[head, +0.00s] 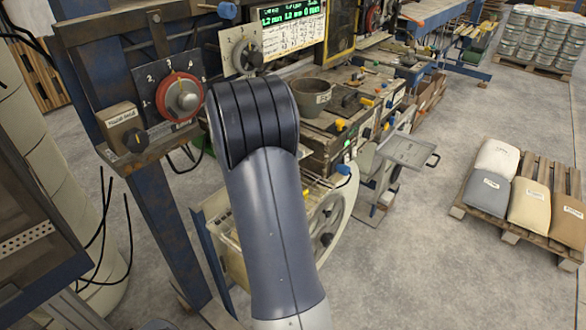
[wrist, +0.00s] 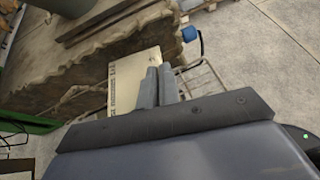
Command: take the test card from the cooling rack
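The test card (wrist: 122,72) is a cream sheet with dark print along its left edge, in the middle of the wrist view. The two grey fingers of my gripper (wrist: 158,87) are close together at its right edge, one in front of the card and one just past it. They look shut on that edge. Whether the card still rests in the rack is hard to tell. In the head view my arm hides my gripper, the card and the rack.
A worn bench edge (wrist: 95,65) lies close behind the card, with a blue knob (wrist: 189,34) beside it. In the head view a panel with a red dial (head: 180,97) stands left of my arm.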

